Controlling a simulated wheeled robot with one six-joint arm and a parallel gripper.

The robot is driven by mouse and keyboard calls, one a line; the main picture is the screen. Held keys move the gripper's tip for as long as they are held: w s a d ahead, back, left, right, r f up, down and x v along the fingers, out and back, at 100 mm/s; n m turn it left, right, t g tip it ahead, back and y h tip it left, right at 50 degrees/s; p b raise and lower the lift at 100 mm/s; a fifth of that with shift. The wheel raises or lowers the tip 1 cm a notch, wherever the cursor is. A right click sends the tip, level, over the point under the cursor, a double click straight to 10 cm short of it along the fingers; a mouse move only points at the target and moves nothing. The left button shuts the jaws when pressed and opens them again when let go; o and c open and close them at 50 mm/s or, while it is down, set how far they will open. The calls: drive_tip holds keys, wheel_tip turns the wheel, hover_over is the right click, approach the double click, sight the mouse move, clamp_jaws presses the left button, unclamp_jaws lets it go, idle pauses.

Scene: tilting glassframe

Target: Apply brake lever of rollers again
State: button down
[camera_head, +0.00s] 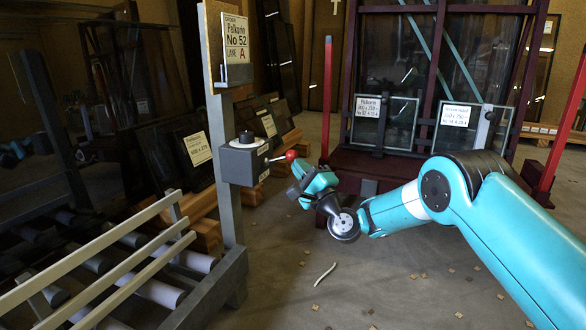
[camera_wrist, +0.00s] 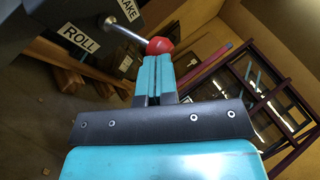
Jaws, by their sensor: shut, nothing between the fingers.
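The brake lever (camera_wrist: 128,34) is a thin metal rod with a red ball knob (camera_wrist: 160,46). It sticks out of the grey control box (camera_head: 242,162) on the post. The knob also shows in the head view (camera_head: 291,156). In the wrist view, a "ROLL" label and a partly cut label ending in "AKE" are on the box. My gripper (camera_wrist: 157,62) has its teal fingers together, empty, with the tips right at the knob. I cannot tell whether they touch it. The rollers (camera_head: 158,291) lie in the frame at the left.
A sign board (camera_head: 235,38) reading "Pelkorin No 52 Lane A" stands above the box. A dark red rack (camera_head: 375,165) with labelled glass panes is behind my arm, between red posts (camera_head: 326,95). Pale rails (camera_head: 130,250) run along the rollers. Floor in front has small scraps.

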drive_tip(key=shift+w+a, duration=0.1)
drive_tip(key=shift+a, duration=0.05)
wheel_tip(320, 180, up, 2)
drive_tip(key=p, duration=0.4)
drive_tip(key=shift+n+g, duration=0.4)
drive_tip(key=p, duration=0.2)
drive_tip(key=g+p, duration=0.1)
drive_tip(key=shift+a+r+n+h+p, duration=0.2)
drive_tip(key=shift+n+h+p, duration=0.1)
drive_tip(key=shift+n+p, duration=0.1)
drive_tip(key=shift+f, duration=0.1)
